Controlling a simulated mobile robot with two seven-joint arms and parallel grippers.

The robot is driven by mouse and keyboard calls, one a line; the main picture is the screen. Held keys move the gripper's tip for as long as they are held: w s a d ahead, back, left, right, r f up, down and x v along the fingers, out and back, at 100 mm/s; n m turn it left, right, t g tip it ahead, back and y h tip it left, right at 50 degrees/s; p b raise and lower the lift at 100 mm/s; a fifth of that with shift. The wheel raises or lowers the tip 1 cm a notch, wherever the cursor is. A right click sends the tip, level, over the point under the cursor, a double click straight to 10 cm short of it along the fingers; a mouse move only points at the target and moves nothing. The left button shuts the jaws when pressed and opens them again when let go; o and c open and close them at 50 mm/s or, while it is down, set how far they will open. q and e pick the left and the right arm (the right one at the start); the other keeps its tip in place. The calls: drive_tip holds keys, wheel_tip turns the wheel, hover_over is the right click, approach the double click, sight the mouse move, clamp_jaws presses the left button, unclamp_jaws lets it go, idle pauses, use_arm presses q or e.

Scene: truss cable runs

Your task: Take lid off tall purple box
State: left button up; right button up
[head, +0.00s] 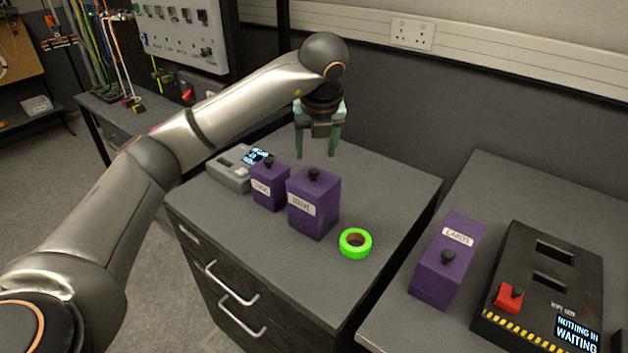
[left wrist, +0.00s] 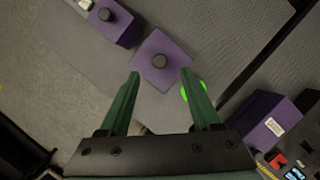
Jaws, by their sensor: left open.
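The tall purple box (head: 313,211) stands upright on the grey cabinet top, with a white label on its front. Its lid is on, with a black knob (head: 314,174) on top. My left gripper (head: 316,154) is open and empty, its green fingers pointing down above and slightly behind the box. In the left wrist view the box (left wrist: 174,75) and its knob (left wrist: 160,61) lie just ahead of the spread fingertips. The fingers look apart from the knob. My right gripper is not in view.
A smaller purple box (head: 269,189) stands close on the left, beside a grey device (head: 230,171). A green tape roll (head: 346,250) lies at the right. Across a gap, another purple box (head: 434,280) and a black panel (head: 590,275) sit on a second cabinet.

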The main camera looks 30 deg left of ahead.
sight(314, 170)
use_arm(q)
drive_tip(key=x, duration=0.6)
drive_tip(key=shift+a+f, duration=0.15)
drive_tip(key=shift+f, duration=0.25)
clamp_jaws()
